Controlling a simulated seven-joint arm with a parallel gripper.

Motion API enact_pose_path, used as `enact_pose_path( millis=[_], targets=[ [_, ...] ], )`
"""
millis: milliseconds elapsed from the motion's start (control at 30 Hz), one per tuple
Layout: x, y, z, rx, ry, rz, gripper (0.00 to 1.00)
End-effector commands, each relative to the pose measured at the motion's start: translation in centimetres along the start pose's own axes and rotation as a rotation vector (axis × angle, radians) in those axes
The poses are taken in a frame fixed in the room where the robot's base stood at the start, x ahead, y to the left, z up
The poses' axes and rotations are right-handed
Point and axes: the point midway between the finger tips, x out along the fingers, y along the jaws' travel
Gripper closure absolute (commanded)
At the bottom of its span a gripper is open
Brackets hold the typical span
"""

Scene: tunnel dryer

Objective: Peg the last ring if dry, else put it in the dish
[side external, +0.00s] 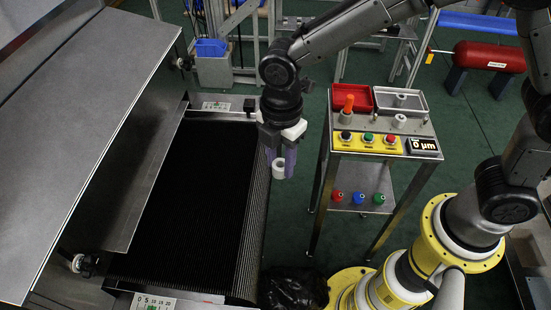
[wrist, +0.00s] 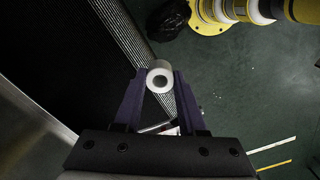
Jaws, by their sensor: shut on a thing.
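My gripper (side external: 280,165) is shut on a small white ring (side external: 279,171), held between its purple fingertips above the right edge of the dark conveyor belt. In the wrist view the ring (wrist: 160,66) shows its dark hole between the fingertips. On the metal cart to the right are a red dish (side external: 365,90) and a grey dish (side external: 420,98). A white ring-like piece (side external: 400,99) shows at the grey dish.
The cart's yellow panel has black, green and red buttons beside a display (side external: 424,146) reading 0 µm. Red, blue and green items sit on its lower shelf (side external: 350,203). The dryer's metal hood (side external: 85,120) overhangs the belt (side external: 205,190). A black bag (side external: 293,288) lies on the floor.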

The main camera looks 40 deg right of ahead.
Motion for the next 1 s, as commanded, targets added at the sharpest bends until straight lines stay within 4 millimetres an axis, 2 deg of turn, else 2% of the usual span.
enact_pose_path(
  millis=[67, 267, 367, 567, 767, 1000],
  targets=[
    [0.1, 0.1, 0.6, -0.061, 0.0, 0.0, 1.0],
    [0.2, 1.4, 5.7, -0.108, 0.0, -0.001, 1.0],
    [0.3, 1.8, 8.9, -0.097, 0.0, -0.001, 1.0],
    [0.3, 1.8, 16.9, -0.035, 0.0, -0.003, 1.0],
    [0.4, 0.1, 25.0, 0.069, 0.0, -0.003, 1.0],
    [0.4, -4.1, 33.8, 0.237, 0.001, -0.004, 1.0]
  ],
)
